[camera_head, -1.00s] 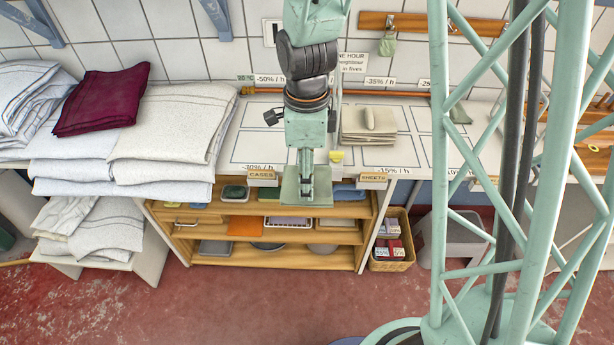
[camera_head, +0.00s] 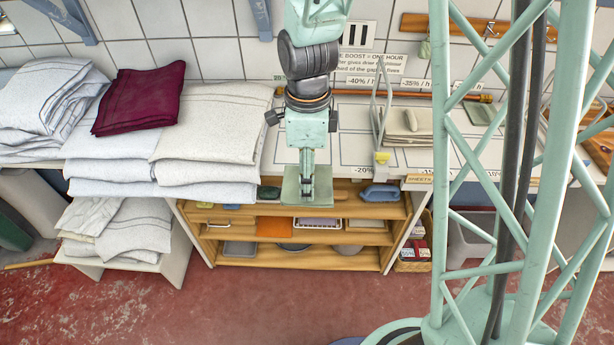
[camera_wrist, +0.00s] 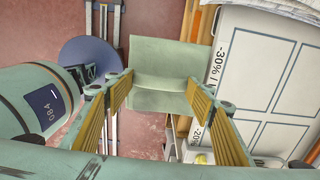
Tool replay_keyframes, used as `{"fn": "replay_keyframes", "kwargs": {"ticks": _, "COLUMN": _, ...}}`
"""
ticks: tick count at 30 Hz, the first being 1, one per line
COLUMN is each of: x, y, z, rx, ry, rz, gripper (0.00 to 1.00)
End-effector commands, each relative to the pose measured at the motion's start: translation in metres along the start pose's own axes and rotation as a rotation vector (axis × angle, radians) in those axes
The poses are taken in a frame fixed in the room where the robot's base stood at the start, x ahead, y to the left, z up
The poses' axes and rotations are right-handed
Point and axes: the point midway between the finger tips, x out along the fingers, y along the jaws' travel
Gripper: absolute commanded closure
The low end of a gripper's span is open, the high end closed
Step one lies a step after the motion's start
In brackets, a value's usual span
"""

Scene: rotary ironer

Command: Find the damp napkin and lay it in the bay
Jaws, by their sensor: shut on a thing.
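My gripper (camera_head: 307,168) points down in front of the counter and is shut on a sage-green folded napkin (camera_head: 307,190). In the wrist view the napkin (camera_wrist: 162,55) sits at the tips of my gripper (camera_wrist: 161,80), its flat face bent between the two yellow-padded fingers. I cannot tell from its look whether it is damp. The white counter (camera_head: 275,152) has outlined bays with percentage labels such as -20% and -40%. In the wrist view an outlined bay (camera_wrist: 262,68) by the -30% label looks empty. Another green cloth (camera_head: 480,113) lies at the counter's right part.
White folded linen (camera_head: 208,122) is stacked left, with a burgundy cloth (camera_head: 138,102) on top. A beige cloth stack (camera_head: 405,125) lies right, near an upright wire frame (camera_head: 383,105). A wooden shelf unit (camera_head: 300,254) stands below the counter. Red floor in front is clear.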

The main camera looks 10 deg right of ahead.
Motion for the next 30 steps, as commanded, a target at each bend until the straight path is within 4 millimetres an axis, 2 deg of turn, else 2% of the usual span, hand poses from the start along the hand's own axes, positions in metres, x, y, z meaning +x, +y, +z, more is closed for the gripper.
{"fn": "replay_keyframes", "kwargs": {"ticks": 19, "x": 0.0, "y": 0.0, "z": 0.0, "rx": 0.0, "ry": -0.001, "rz": -0.001, "gripper": 0.59}}
{"fn": "replay_keyframes", "kwargs": {"ticks": 30, "x": -0.001, "y": -0.016, "z": 0.0, "rx": 0.001, "ry": 0.0, "rz": 0.0, "gripper": 0.59}}
